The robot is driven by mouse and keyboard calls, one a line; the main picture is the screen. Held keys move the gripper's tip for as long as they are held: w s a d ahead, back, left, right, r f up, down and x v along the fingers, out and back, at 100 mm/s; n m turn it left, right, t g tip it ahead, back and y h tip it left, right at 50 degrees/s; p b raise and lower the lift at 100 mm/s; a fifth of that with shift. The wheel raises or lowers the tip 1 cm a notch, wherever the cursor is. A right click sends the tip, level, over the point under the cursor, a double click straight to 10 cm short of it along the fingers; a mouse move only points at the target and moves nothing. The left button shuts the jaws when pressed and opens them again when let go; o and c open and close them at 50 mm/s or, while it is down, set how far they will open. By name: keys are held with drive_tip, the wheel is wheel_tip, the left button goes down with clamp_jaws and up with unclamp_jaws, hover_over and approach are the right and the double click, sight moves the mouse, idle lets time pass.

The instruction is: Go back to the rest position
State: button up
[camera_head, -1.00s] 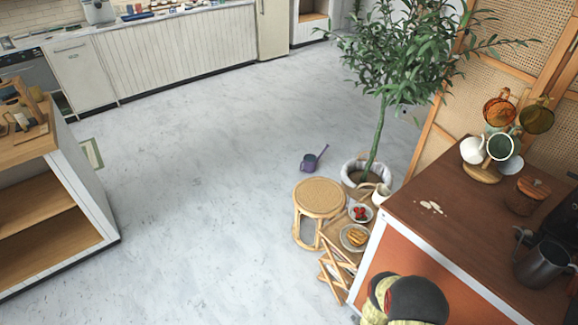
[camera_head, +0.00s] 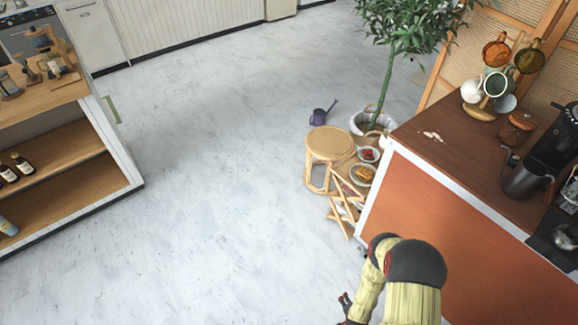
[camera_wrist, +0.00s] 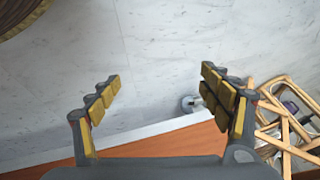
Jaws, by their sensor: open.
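My gripper (camera_wrist: 160,84) is open, with its two yellow-padded fingers spread and nothing between them in the wrist view. Pale marble floor shows beyond the fingertips, and the orange cart side lies below and between the fingers. In the head view my yellow and dark arm hangs at the bottom, in front of the coffee cart (camera_head: 450,225). Only a small dark part of the gripper end shows there, at the lower edge.
A round wicker stool (camera_head: 330,145) and a folding wooden stand (camera_head: 341,212) are beside the cart's left corner. A potted tree (camera_head: 383,85) and a purple watering can (camera_head: 319,117) are behind. A shelf unit (camera_head: 120,150) is at left. The floor between is clear.

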drive_tip(key=w+d+r+n, duration=0.1)
drive_tip(key=w+r+n, duration=0.1)
drive_tip(key=w+r, duration=2.1)
drive_tip(key=w+a+r+n+y, duration=0.1)
drive_tip(key=w+a+r+n, duration=0.1)
drive_tip(key=r, duration=1.3)
drive_tip(key=w+a+r+n, duration=0.1)
drive_tip(key=w+r, duration=0.2)
drive_tip(key=r, duration=1.1)
drive_tip(key=s+a+r+n, duration=0.15)
drive_tip(key=s+r, duration=0.45)
drive_tip(key=r, duration=0.6)
drive_tip(key=s+a+r+n, duration=0.1)
drive_tip(key=s+a+r, duration=0.3)
drive_tip(key=r, duration=0.8)
drive_tip(key=s+a+r+n, duration=0.1)
drive_tip(key=s+r, duration=0.4)
drive_tip(key=s, duration=0.8)
drive_tip(key=s+a+r+n, duration=0.1)
drive_tip(key=s+r, duration=0.5)
drive_tip(key=s, duration=0.7)
drive_tip(key=shift+s+a+r+n+t+y, duration=0.2)
drive_tip(key=shift+n+t+y, duration=0.15)
drive_tip(key=shift+n, duration=0.3)
